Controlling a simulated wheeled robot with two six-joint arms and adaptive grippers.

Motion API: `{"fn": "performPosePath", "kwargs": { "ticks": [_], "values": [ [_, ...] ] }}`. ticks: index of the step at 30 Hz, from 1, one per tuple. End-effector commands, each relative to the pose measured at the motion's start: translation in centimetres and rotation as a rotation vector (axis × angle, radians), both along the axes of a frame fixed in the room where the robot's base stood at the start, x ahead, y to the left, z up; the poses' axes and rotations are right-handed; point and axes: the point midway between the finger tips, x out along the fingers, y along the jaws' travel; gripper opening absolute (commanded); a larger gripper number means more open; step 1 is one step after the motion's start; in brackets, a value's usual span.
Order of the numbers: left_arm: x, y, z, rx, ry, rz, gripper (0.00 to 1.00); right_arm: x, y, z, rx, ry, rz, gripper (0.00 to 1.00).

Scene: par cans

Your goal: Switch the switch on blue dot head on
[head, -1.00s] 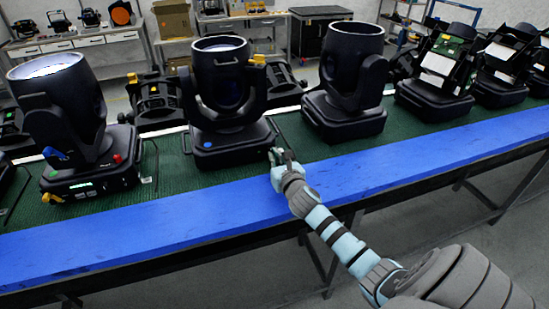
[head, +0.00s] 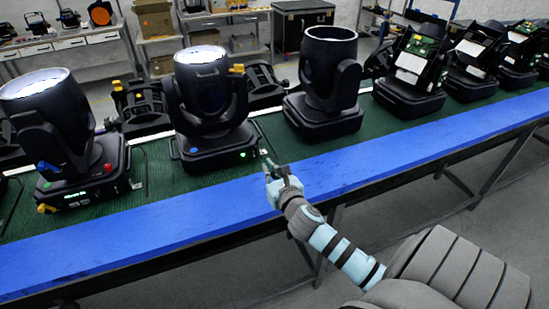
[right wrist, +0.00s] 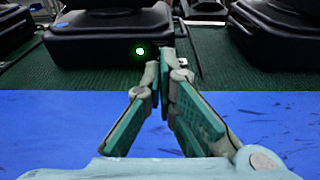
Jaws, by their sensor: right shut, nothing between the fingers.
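The blue dot head (head: 207,105) is a black moving-head light standing upright on the green mat. A blue dot (head: 194,150) marks the front of its base. A green light (head: 243,155) glows at the right end of that base front, and its lens is bright. In the right wrist view the green light (right wrist: 140,51) shows on the black base (right wrist: 110,35), just beyond my fingertips. My right gripper (head: 272,165) is shut and empty, just right of and in front of the base. It also shows in the right wrist view (right wrist: 165,62). My left gripper is not in view.
Another lit head (head: 62,130) with red and blue parts stands to the left. An unlit head (head: 325,85) stands to the right, with several opened heads (head: 415,75) beyond. A blue strip (head: 350,172) runs along the bench front and is clear.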

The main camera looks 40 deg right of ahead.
Motion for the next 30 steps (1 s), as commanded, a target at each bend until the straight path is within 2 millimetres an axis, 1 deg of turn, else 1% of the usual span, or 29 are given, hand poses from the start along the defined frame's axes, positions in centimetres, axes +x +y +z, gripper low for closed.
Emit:
{"fn": "performPosePath", "kwargs": {
  "ticks": [1, 3, 7, 25, 26, 28, 29, 30],
  "values": [
    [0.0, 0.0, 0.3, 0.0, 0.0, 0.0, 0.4, -0.8, 0.3, 0.5, 0.0, 0.001, 0.001, 0.0],
    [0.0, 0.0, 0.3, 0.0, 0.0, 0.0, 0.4, -1.8, 0.6, 0.9, 0.001, 0.001, 0.0, 0.0],
    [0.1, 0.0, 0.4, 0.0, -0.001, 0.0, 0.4, -2.8, 0.9, 1.4, 0.0, 0.001, 0.0, 0.0],
    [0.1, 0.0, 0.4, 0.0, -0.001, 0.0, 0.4, -3.0, 1.0, 1.4, 0.004, 0.0, -0.002, 0.0],
    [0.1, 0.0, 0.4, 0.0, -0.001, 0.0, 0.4, -3.1, 1.0, 1.3, 0.018, 0.0, -0.006, 0.0],
    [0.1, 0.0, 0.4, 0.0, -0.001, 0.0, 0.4, -3.8, 1.2, 0.6, 0.128, -0.004, -0.042, 0.0],
    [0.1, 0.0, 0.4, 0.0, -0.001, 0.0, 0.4, -4.4, 1.4, 0.0, 0.217, -0.006, -0.074, 0.0],
    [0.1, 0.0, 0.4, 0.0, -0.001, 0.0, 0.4, -5.5, 1.7, -1.0, 0.374, -0.015, -0.132, 0.0]
  ]
}}
